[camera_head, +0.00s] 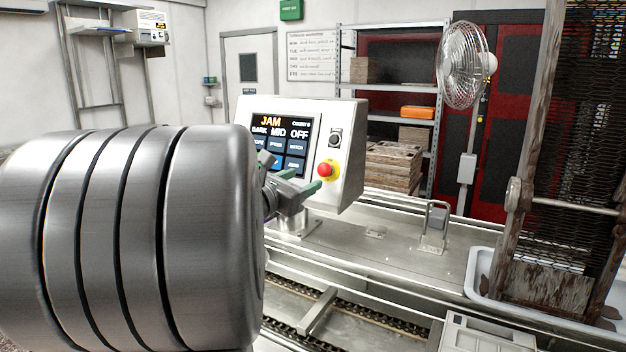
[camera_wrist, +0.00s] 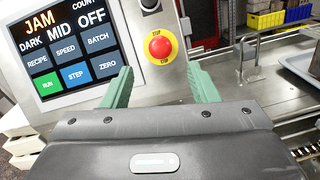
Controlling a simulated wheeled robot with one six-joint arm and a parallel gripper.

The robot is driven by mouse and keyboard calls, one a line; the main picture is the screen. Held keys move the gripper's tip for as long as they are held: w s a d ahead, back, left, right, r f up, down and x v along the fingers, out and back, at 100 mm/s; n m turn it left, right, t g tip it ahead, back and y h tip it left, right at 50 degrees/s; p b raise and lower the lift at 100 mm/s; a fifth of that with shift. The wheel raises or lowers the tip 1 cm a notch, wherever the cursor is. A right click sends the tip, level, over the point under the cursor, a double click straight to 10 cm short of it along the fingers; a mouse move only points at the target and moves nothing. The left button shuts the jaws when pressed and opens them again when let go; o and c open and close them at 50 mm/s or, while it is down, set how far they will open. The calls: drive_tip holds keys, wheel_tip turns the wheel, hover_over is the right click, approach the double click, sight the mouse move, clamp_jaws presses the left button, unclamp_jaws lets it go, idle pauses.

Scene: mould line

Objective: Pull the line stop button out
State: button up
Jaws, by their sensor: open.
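The line stop button (camera_head: 325,169) is a red mushroom knob on a yellow collar, low on the right part of the white control panel (camera_head: 345,150). It also shows in the wrist view (camera_wrist: 160,46), above the gap between my fingers. My gripper (camera_head: 303,181) is open and empty, with green fingertips pointing at the panel. In the wrist view my gripper (camera_wrist: 158,80) has one finger to the left and one to the right below the button. The fingers look apart from the button; the exact distance is hard to tell. The panel screen (camera_wrist: 62,48) reads JAM.
A dark switch (camera_head: 335,138) sits above the button. A metal bracket (camera_head: 434,226) stands on the steel line bed to the right. A white tray (camera_head: 480,290) and a tall mesh frame (camera_head: 575,130) are at far right. A fan (camera_head: 465,65) and shelves stand behind.

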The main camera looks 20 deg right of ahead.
sight(322, 171)
drive_tip(key=v, duration=0.6)
idle(0.3)
drive_tip(key=p+x, duration=0.2)
drive_tip(key=x, duration=1.2)
drive_tip(key=shift+a+f, duration=0.1)
